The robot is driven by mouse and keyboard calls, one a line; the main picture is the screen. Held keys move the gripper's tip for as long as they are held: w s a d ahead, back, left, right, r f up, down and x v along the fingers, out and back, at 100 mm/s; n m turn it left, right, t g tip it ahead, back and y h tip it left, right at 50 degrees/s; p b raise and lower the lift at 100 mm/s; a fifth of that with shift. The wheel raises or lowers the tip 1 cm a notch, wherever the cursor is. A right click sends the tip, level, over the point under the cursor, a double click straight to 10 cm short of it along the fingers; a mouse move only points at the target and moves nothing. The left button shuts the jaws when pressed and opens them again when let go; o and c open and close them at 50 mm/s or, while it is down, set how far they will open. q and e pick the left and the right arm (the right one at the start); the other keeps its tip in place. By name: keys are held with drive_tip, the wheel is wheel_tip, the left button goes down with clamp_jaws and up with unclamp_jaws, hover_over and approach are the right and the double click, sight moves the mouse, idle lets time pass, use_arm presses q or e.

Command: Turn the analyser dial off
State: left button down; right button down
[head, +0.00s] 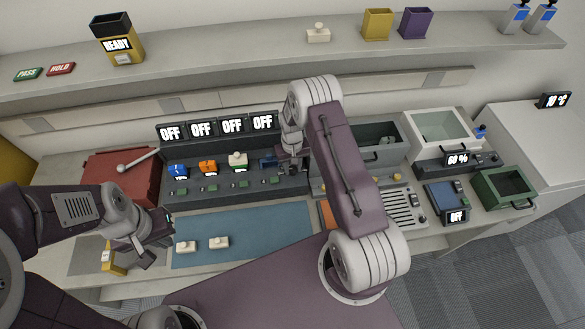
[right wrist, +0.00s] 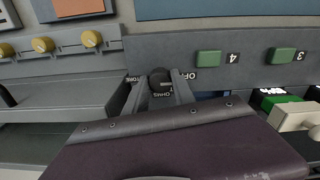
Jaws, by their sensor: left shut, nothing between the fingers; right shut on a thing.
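The black analyser dial (right wrist: 160,80) shows in the right wrist view, on a grey panel with labels around it, including OFF to its right and OHMS on the near side. A pale mark shows on the dial; I cannot tell surely which label it points to. My right gripper (right wrist: 161,88) is shut on the dial, with a grey finger on each side. In the head view the right gripper (head: 293,168) is at the right end of the rack, and the dial is hidden there. My left gripper (head: 157,248) is shut and empty beside the blue mat.
The blue mat (head: 265,225) bears two pale blocks (head: 219,242). A yellow object (head: 112,260) stands by my left gripper. A red box (head: 115,170) is at the left.

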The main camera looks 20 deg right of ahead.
sight(292, 169)
drive_tip(key=shift+w+r, duration=0.1)
idle(0.3)
drive_tip(key=c, duration=1.1)
unclamp_jaws()
drive_tip(key=shift+o, duration=0.2)
drive_tip(key=shift+r, duration=0.25)
wheel_tip(292, 169, up, 8)
drive_tip(key=b, duration=0.2)
drive_tip(key=shift+r+b, duration=0.25)
drive_tip(key=shift+b, duration=0.05)
